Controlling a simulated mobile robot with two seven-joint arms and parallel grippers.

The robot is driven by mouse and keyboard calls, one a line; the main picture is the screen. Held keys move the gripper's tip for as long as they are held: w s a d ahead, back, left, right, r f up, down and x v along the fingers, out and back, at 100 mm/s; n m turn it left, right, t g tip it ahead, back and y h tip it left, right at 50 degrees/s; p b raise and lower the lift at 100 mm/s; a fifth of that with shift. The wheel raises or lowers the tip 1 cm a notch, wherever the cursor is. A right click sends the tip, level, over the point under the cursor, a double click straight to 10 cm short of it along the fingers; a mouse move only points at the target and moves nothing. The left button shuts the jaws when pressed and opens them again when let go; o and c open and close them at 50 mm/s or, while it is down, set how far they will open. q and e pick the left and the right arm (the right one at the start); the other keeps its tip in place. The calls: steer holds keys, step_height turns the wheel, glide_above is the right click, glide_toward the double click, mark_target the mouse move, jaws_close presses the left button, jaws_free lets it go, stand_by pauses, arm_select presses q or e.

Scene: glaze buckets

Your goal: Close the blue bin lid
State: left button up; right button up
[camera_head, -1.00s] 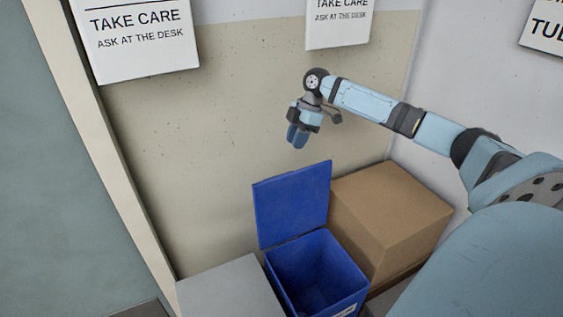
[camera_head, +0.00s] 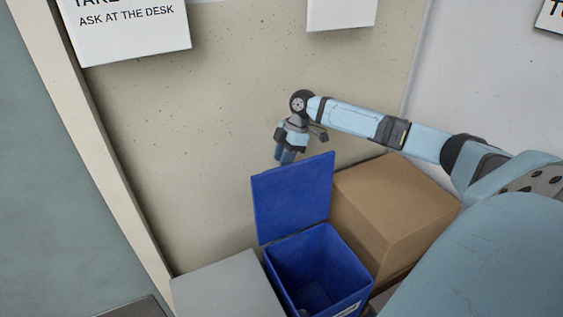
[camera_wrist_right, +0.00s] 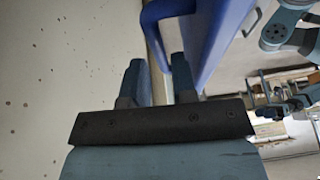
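The blue bin (camera_head: 318,262) stands with its mouth open, and its lid (camera_head: 292,198) is raised upright at the back. A small dark round shape shows inside the bin. My right gripper (camera_head: 285,158) is just above and behind the lid's upper edge, fingers pointing down; in the head view its fingertips seem close to that edge. In the right wrist view its two fingers (camera_wrist_right: 158,70) are apart with nothing held between them. The blue panel (camera_wrist_right: 220,40) lies beyond and right of the fingers. My left gripper is outside the head view; arm parts at the right of the wrist view are unclear.
A cardboard box (camera_head: 392,210) stands close to the right of the bin. A grey box top (camera_head: 225,287) is close at its left. The beige wall (camera_head: 190,150) is behind the lid, with signs on it.

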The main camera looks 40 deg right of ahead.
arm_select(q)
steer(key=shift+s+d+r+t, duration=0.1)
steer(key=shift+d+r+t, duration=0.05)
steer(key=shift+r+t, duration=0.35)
arm_select(e)
steer(key=shift+x, duration=1.05)
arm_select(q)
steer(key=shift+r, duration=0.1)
arm_select(e)
jaws_close()
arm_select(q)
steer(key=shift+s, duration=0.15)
arm_select(e)
steer(key=shift+s+r, duration=0.1)
steer(key=shift+s, duration=0.05)
